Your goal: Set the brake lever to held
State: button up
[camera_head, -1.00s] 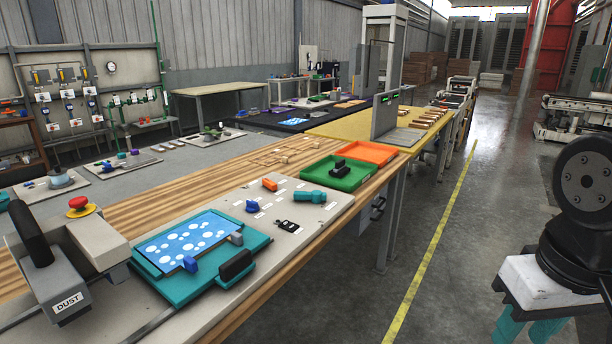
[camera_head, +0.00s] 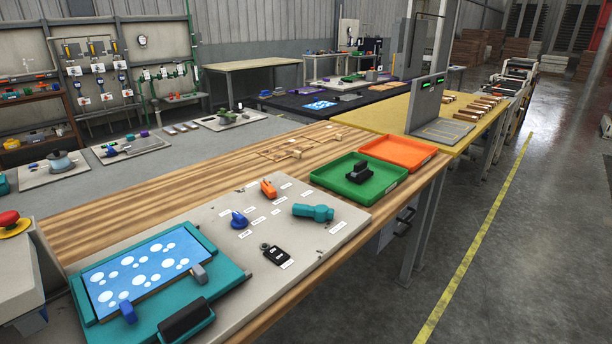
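I cannot tell for certain which part is the brake lever, as the small labels are not readable. A pale control panel (camera_head: 212,276) lies on the wooden bench. It carries an orange lever or switch (camera_head: 268,188), a blue knob (camera_head: 239,219), a teal handle (camera_head: 312,212) lying toward the right, and a small black switch (camera_head: 276,255). A teal frame (camera_head: 226,273) with a blue bubble-patterned plate (camera_head: 142,268), blue and grey clamps and a black grip (camera_head: 186,321) sits at the near left. My gripper is not in view.
A green tray (camera_head: 335,185) holding a black part (camera_head: 358,172) and an orange tray (camera_head: 398,153) stand behind the panel. A red mushroom button (camera_head: 12,221) is at the left edge. The floor (camera_head: 520,270) right of the bench is clear, with a yellow line (camera_head: 470,240).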

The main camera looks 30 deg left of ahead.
aim_at(268, 189)
jog(key=u, duration=0.25)
jog(key=i, duration=0.6)
jog(key=u, duration=0.65)
jog(key=i, duration=0.6)
